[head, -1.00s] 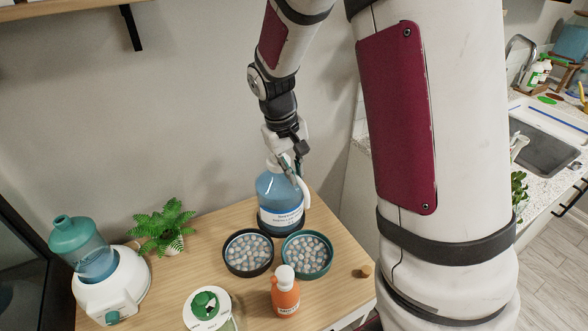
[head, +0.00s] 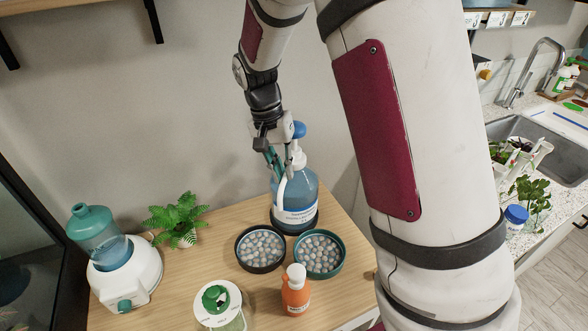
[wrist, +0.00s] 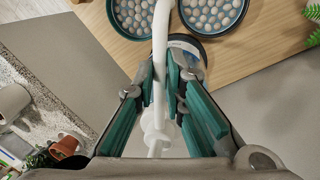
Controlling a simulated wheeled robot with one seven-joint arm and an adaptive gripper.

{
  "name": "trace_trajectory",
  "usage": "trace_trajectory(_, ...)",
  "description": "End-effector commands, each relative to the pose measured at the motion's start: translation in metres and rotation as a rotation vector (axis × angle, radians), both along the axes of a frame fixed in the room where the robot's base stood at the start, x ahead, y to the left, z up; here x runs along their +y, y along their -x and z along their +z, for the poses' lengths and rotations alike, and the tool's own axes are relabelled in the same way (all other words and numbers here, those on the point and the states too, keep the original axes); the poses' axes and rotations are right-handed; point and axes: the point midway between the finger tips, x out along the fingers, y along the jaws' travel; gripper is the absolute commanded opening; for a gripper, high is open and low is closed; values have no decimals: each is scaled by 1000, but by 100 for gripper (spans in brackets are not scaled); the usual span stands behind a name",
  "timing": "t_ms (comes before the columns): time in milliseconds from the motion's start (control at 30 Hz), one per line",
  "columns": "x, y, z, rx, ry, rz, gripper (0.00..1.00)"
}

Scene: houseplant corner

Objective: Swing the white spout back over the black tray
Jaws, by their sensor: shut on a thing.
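The blue bottle (head: 303,200) stands at the table's back right, with a white collar and a blue knob (head: 299,129) on top. Its white spout (head: 282,190) curves down the bottle's left side. My gripper (head: 275,163) is shut on the spout; in the wrist view the teal fingers (wrist: 160,78) are on both sides of the white spout (wrist: 159,40). There the spout runs toward the gap between the two trays. The black tray (head: 238,257) is in front of the bottle, to the left. Its rim also shows in the wrist view (wrist: 206,33). The spout's exact tip is hard to make out.
A teal tray (head: 342,262) of pebbles sits right beside the black one, which also holds pebbles. An orange bottle (head: 295,292) and a green-lidded container (head: 217,300) stand in front. A fern (head: 176,217) and a white-and-teal device (head: 125,270) are at left.

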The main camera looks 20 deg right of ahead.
Motion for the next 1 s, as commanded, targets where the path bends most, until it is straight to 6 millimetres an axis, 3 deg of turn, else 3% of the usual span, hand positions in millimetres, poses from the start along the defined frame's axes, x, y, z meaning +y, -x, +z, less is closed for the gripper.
trace_trajectory(500, 22, -27, 0, -1, -1, -348, 0)
trace_trajectory(1000, 26, -33, 1, -3, -1, -422, 0)
